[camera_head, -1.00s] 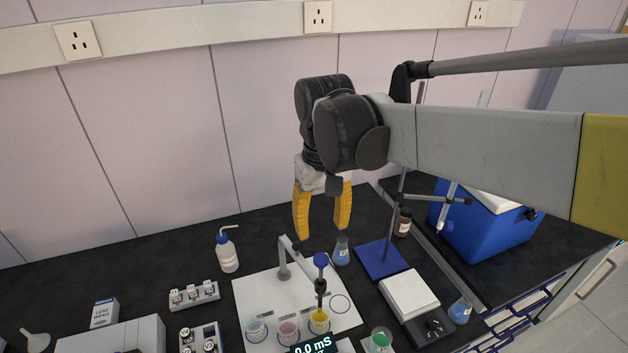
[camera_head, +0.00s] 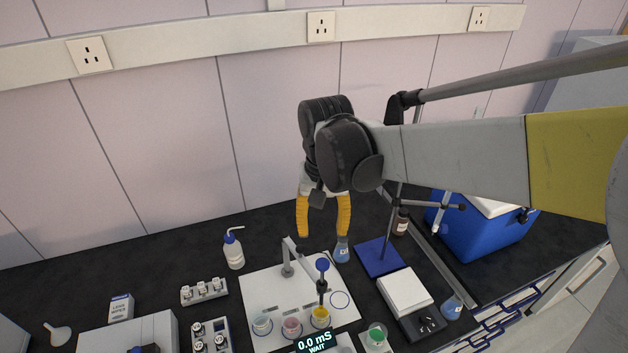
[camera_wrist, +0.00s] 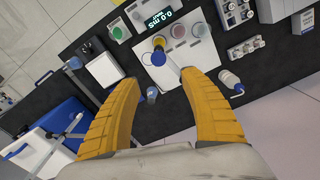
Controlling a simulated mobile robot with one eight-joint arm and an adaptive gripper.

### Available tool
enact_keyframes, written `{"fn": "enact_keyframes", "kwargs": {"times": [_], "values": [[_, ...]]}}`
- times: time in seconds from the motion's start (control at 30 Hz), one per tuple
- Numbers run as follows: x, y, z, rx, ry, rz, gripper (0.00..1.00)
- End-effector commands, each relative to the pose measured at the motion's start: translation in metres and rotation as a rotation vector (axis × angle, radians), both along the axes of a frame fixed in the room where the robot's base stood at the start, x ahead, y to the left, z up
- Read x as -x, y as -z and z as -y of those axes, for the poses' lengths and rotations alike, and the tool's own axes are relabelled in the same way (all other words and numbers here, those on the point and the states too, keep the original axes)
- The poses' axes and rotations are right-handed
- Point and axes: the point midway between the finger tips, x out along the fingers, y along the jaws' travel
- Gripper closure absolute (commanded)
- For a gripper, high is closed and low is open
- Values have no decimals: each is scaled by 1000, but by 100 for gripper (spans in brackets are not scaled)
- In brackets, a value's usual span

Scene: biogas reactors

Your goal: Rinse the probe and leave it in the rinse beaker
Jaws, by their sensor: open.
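The probe (camera_head: 322,276) has a blue cap and a dark body. It stands upright at the beaker with yellow liquid (camera_head: 320,316), on a white board (camera_head: 262,287). Next to it on the board are a beaker with pink liquid (camera_head: 292,327) and a beaker with clear, pale liquid (camera_head: 262,324); I cannot tell from labels which is the rinse beaker. The probe's blue cap also shows in the wrist view (camera_wrist: 158,41). My gripper (camera_head: 323,232) is open and empty, its yellow fingers pointing down above and behind the board, apart from the probe.
A grey post with an arm (camera_head: 288,262) rises from the board near the probe. A meter display (camera_head: 314,341) reads 0.0 mS, WAIT. A wash bottle (camera_head: 234,250) stands left.

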Motion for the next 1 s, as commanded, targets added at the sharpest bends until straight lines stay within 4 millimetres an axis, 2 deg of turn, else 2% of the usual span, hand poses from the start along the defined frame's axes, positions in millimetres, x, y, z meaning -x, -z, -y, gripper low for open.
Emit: {"fn": "enact_keyframes", "kwargs": {"times": [0.03,0.27,0.7,0.83,1.0], "values": [[1,-6,1,0,39,0,48],[5,17,2,0,117,0,48],[5,98,2,0,114,0,48],[5,111,2,0,114,0,48],[5,116,2,0,114,0,48]]}}
